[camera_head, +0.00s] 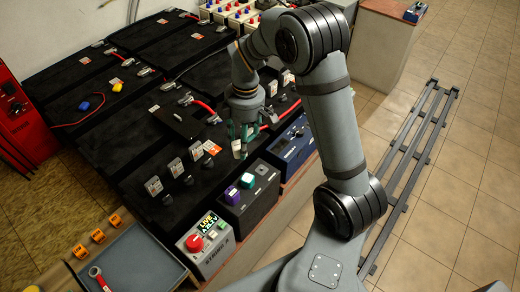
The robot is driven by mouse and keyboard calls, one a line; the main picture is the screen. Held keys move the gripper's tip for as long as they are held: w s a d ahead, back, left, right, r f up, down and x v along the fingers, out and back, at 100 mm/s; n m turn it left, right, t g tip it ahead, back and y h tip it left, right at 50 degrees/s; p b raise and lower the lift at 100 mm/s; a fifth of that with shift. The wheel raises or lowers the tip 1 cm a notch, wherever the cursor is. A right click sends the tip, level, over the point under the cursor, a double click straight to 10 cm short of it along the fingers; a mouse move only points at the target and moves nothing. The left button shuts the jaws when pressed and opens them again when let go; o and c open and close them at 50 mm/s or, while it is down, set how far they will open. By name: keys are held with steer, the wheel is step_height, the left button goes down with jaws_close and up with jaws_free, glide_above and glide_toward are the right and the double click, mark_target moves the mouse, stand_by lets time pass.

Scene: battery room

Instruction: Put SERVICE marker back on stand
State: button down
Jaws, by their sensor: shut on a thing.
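My gripper (244,132) points down over the black battery tops in the middle of the view. It is shut on a small pale marker (237,148), which shows just below the fingers; its lettering is too small to read. A row of small upright markers (175,167) stands left of the gripper on black tops, including an orange-and-white one (211,147). I cannot tell which of these spots is the SERVICE marker's stand.
A control box with a red button (194,243), a black box with purple and green buttons (248,196) and a blue unit (292,145) line the near edge. A grey tray (140,262) holds a red ring-ended tool (98,276). Red cables cross the batteries.

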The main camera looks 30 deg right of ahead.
mark_target(261, 168)
steer(key=shift+w+d+f+n+g+b, duration=0.2)
steer(key=shift+w+d+f+n+b, duration=0.6)
steer(key=shift+d+f+n, duration=1.35)
steer(key=shift+w+d+f+n+g+b, duration=0.2)
steer(key=shift+w+d+f+n+b, duration=0.6)
steer(key=shift+f, duration=2.7)
steer(key=shift+w+d+f+n+g+b, duration=0.3)
steer(key=shift+d+f+n+b, duration=1.1)
steer(key=shift+f, duration=1.4)
steer(key=shift+w+a+f+n, duration=0.15)
steer(key=shift+f+n, duration=0.1)
steer(key=shift+f, duration=0.4)
steer(key=c, duration=1.2)
jaws_free()
steer(key=shift+r, duration=0.1)
steer(key=r+p, duration=0.6)
steer(key=r, duration=0.1)
steer(key=w+d+r+p, duration=0.1)
steer(key=r+p, duration=0.2)
steer(key=r, duration=0.1)
steer(key=shift+p, duration=0.3)
steer(key=shift+f, duration=0.25)
